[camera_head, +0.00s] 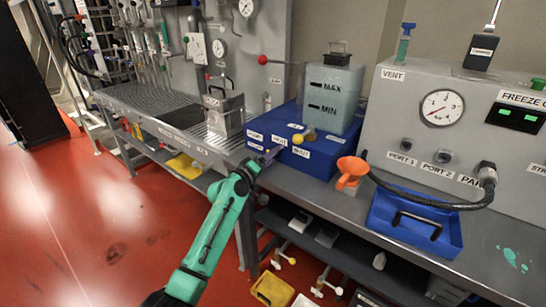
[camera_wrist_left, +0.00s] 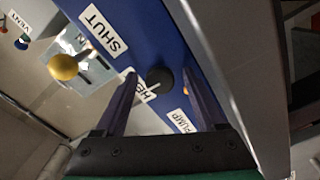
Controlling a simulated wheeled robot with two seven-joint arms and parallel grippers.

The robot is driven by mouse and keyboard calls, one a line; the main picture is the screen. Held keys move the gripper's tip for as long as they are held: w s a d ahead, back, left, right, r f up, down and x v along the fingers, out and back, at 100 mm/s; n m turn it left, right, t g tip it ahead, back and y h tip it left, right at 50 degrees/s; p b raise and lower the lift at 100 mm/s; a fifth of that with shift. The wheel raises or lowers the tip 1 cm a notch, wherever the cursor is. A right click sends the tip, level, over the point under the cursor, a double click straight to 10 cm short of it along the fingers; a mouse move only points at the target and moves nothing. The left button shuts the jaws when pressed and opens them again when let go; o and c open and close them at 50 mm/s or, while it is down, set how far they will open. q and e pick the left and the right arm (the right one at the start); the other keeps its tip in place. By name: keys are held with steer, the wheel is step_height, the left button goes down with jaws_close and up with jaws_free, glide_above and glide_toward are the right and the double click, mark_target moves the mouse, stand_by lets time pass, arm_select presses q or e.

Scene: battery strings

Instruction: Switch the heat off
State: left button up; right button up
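The blue unit (camera_head: 318,150) on the bench carries white labels on its front. In the left wrist view a dark round knob (camera_wrist_left: 160,76) sits on the blue face beside a label starting "HE" (camera_wrist_left: 146,92), partly hidden by a finger. My left gripper (camera_head: 271,154) is at this face. In the left wrist view its fingers (camera_wrist_left: 158,74) are apart, one on each side of the knob, with gaps visible; I cannot tell whether they touch the face. The knob's setting cannot be read. My right gripper is not in view.
A yellow ball handle (camera_wrist_left: 63,67) by the SHUT label (camera_wrist_left: 103,31) and a PUMP label (camera_wrist_left: 182,121) are close by. A grey MAX/MIN tank (camera_head: 334,96) stands on the unit. An orange funnel (camera_head: 352,167) and blue tray (camera_head: 415,220) lie to the right.

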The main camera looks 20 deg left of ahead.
arm_select(q)
steer(key=b+v, duration=0.1)
steer(key=v, duration=1.3)
steer(key=shift+s, duration=0.25)
